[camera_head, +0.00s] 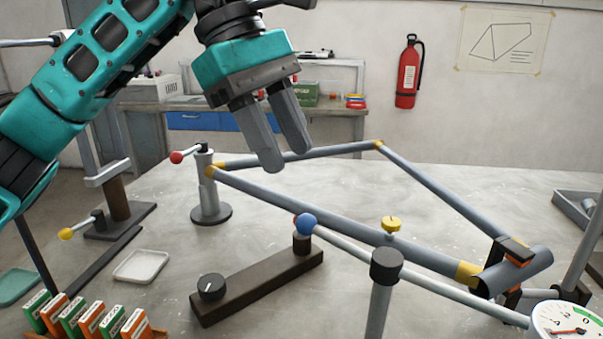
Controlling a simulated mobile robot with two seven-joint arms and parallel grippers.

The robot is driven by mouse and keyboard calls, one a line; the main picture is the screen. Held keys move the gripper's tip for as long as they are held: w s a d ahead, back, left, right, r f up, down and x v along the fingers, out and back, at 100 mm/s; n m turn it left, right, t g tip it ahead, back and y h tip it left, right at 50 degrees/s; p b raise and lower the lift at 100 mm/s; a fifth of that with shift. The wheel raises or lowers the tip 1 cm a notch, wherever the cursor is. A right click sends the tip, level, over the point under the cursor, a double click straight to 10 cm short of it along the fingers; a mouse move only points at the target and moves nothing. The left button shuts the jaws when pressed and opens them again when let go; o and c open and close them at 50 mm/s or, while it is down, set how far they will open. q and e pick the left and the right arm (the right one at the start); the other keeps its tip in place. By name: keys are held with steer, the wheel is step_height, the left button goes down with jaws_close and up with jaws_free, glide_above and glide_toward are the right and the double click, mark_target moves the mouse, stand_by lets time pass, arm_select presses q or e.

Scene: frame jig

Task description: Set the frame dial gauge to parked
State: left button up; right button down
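The dial gauge (569,325) is at the bottom right corner, partly cut off by the picture edge. It has a white face, a red needle and green and red marks. A thin grey rod (345,247) with a blue ball (305,224) at its left end runs over a dark-capped post (386,265) toward the gauge. My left gripper (287,158) is in the upper middle, pointing down, its two fingers apart with nothing between them. It is above and behind the blue ball, over the frame tubes, and apart from the ball. My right gripper is not in view.
A grey tube frame (330,215) with yellow joints spans the table (180,240). A red-knobbed post (207,188) stands at left. A dark bar with a black knob (211,286), a white tray (141,266) and several small boxes (96,318) lie in front.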

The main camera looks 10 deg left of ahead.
arm_select(q)
steer(key=shift+v, duration=1.15)
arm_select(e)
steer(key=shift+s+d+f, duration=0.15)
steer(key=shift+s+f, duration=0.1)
arm_select(q)
steer(key=shift+r, duration=0.1)
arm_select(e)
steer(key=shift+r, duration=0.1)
